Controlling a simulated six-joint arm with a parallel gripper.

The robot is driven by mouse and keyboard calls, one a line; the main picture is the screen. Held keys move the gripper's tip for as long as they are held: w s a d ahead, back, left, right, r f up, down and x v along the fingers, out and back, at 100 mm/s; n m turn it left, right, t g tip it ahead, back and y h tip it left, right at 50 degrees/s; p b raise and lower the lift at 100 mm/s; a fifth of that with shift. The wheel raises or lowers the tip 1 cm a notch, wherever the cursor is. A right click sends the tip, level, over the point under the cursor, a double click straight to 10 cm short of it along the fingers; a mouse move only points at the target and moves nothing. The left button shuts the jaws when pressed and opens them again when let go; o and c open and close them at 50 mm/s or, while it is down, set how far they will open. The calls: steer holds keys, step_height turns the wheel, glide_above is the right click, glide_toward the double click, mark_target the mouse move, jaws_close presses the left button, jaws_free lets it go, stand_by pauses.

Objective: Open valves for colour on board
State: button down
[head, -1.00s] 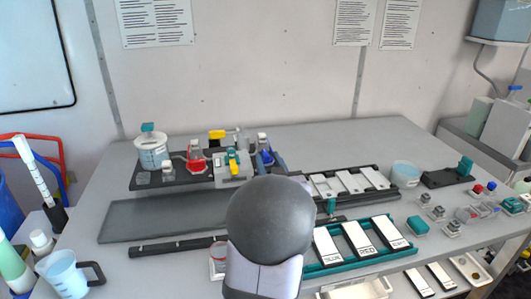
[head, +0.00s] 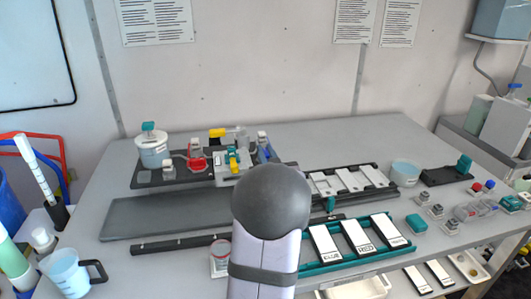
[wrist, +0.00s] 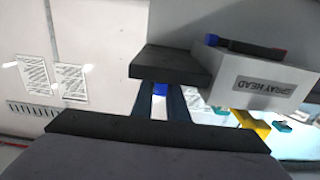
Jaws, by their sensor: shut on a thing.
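My gripper (wrist: 161,90) shows in the wrist view with its two slate-blue fingers closed about a small bright blue part, which looks like a valve handle (wrist: 160,89). Most of that part is hidden between the fingers. In the head view my gripper (head: 265,152) is at the right end of the valve assembly, mostly hidden by my arm. A red valve (head: 196,161) stands left of it, and a yellow handle (head: 233,160) sits on the grey-white block (head: 228,172) between them. The block labelled SPRAY HEAD (wrist: 265,88) is right of the fingers in the wrist view.
A teal tray (head: 350,259) at the front holds labelled plates, including BLUE (head: 325,244) and RED (head: 358,236). A dark rack (head: 349,195) with pale plates lies behind it. A white container (head: 153,150) stands at the left.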

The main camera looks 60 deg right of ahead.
steer(key=shift+f+g+b, duration=0.1)
steer(key=shift+g+b, duration=0.2)
steer(key=shift+b, duration=0.3)
steer(key=shift+w+m+h+b, duration=0.1)
steer(key=shift+m+h+b, duration=0.3)
steer(key=shift+m+g+h+b, duration=0.3)
steer(key=shift+g+b, duration=0.05)
steer(key=shift+g, duration=0.25)
steer(key=c, duration=1.7)
jaws_free()
steer(key=shift+c, duration=0.2)
